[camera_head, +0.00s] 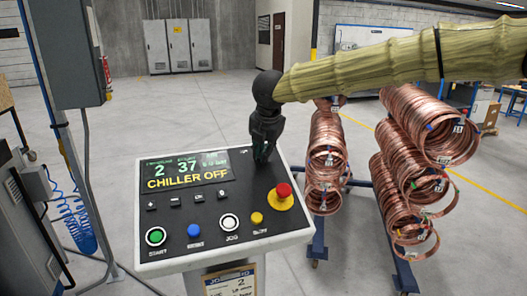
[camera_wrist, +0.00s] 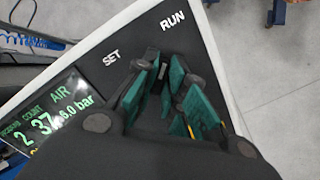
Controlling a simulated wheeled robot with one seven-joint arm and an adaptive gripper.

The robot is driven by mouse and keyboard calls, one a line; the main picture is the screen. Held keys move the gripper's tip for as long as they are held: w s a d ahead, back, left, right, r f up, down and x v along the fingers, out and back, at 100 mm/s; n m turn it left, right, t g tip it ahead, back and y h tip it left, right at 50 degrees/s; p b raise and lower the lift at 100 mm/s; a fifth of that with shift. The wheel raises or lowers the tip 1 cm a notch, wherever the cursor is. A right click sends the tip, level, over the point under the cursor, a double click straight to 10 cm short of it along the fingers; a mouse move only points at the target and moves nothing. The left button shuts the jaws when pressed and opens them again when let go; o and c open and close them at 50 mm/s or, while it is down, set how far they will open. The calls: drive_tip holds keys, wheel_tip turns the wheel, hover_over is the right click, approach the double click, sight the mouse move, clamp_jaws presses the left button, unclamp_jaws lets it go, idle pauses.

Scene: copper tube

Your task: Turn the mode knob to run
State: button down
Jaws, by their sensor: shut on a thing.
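My gripper (camera_head: 264,150) points down at the top right part of the control panel (camera_head: 200,248). In the wrist view its green-padded fingers (camera_wrist: 168,88) are closed around the small dark mode knob (camera_wrist: 164,72), which is mostly hidden between them. The label RUN (camera_wrist: 172,21) is printed beyond the fingers, and SET (camera_wrist: 111,58) is to the left of it. Which label the knob points at cannot be told. The panel display (camera_head: 187,171) reads CHILLER OFF. In the head view my gripper hides the knob.
A red mushroom button (camera_head: 283,190) on a yellow base is close below my gripper. Several buttons, including a green one (camera_head: 155,236) and a blue one (camera_head: 194,230), line the panel's front. Copper coils (camera_head: 327,150) hang on a blue rack to the right.

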drive_tip(key=c, duration=1.5)
unclamp_jaws()
drive_tip(key=shift+w+d+f, duration=0.1)
drive_tip(key=shift+w+f, duration=0.05)
drive_tip(key=shift+w, duration=0.05)
drive_tip(key=shift+s, duration=0.15)
drive_tip(key=v, duration=1.2)
drive_tip(key=shift+w, duration=0.2)
